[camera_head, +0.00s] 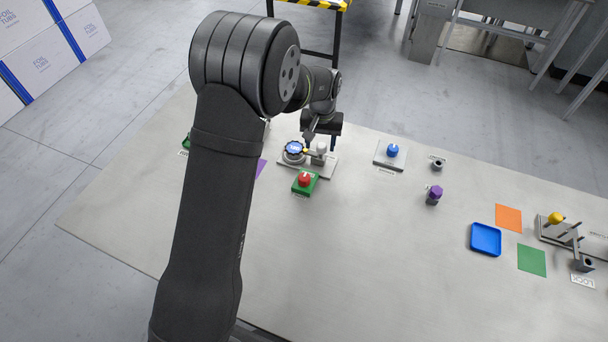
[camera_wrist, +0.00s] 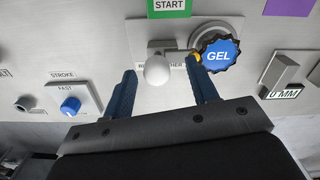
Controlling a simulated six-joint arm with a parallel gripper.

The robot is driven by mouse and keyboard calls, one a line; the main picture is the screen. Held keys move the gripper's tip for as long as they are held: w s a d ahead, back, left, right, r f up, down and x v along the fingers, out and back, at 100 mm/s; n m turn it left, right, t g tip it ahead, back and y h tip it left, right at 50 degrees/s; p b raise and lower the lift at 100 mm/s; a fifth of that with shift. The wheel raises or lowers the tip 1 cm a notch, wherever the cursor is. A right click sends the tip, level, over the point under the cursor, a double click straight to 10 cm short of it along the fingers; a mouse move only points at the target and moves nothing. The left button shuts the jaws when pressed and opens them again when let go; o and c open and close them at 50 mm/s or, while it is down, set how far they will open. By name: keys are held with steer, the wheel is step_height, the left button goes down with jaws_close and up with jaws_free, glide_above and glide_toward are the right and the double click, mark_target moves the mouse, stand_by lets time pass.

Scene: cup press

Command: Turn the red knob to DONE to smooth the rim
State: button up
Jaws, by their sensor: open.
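The red knob (camera_head: 305,179) sits on a green block (camera_head: 300,189) in the head view, just in front of the press plate. In the wrist view only part of a green panel marked START (camera_wrist: 169,8) shows at the top edge; no red knob is visible there. My gripper (camera_wrist: 162,66) is open, with its two blue fingers apart on either side of a white ball handle (camera_wrist: 157,71). I cannot tell whether they touch it. The blue-topped GEL cup (camera_wrist: 218,55) is right beside the right finger. In the head view my gripper is above the press, behind the red knob.
A blue knob marked FAST (camera_wrist: 70,105) stands on a grey STROKE box, also in the head view (camera_head: 392,151). A purple-topped peg (camera_head: 434,194), blue tray (camera_head: 486,239), orange mat (camera_head: 508,218) and green mat (camera_head: 531,260) lie to the right. The front middle of the table is clear.

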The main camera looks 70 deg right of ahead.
steer(key=shift+a+r+m, duration=0.25)
steer(key=shift+r+m, duration=0.2)
steer(key=shift+m, duration=0.25)
steer(key=a+r+m, duration=0.4)
steer(key=r+m, duration=0.2)
steer(key=m, duration=0.5)
step_height(320, 180, up, 5)
steer(key=m, duration=1.1)
glide_above(304, 176)
step_height(304, 176, down, 17)
steer(key=shift+f, duration=0.1)
steer(key=shift+c, duration=0.2)
steer(key=c, duration=0.9)
